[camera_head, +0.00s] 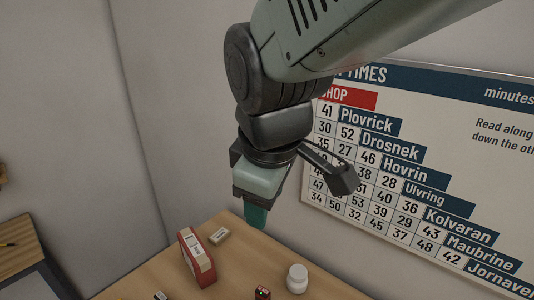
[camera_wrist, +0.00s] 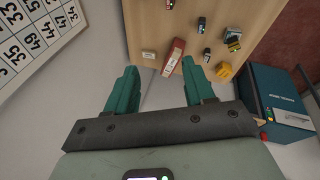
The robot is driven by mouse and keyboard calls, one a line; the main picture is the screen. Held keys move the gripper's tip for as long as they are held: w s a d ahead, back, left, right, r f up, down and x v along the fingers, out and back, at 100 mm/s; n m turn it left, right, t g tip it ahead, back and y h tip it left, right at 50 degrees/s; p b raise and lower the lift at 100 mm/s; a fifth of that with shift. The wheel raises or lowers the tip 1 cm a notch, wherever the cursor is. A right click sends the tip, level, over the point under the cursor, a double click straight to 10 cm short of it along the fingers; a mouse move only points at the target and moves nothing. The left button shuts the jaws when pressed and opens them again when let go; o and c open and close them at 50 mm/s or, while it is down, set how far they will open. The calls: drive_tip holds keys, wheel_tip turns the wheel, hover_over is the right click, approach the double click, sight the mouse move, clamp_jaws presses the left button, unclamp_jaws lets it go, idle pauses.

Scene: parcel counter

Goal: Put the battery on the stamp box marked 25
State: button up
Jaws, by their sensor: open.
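My gripper (camera_head: 255,216) hangs above the far end of the wooden counter in the head view. In the wrist view its two green fingers (camera_wrist: 159,68) are apart with nothing between them. A small cream box (camera_head: 219,236) with a dark label lies flat near the wall; it also shows in the wrist view (camera_wrist: 148,54). A small dark item with a red part (camera_head: 262,293) stands at the head view's bottom edge. Another small dark item (camera_wrist: 206,55) lies near the red box in the wrist view. I cannot tell which is the battery, and no 25 is readable.
A red and white box (camera_head: 197,258) stands beside the cream box. A white bottle (camera_head: 297,279) stands to the right. A timetable board (camera_head: 420,170) hangs on the wall.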

drive_tip(key=s+d+r+m+t, duration=0.1)
drive_tip(key=s+d+r+m, duration=0.4)
drive_tip(key=m, duration=0.6)
drive_tip(key=shift+s+d+m+t, duration=0.4)
drive_tip(key=shift+s+d, duration=0.9)
drive_tip(key=shift+d, duration=0.1)
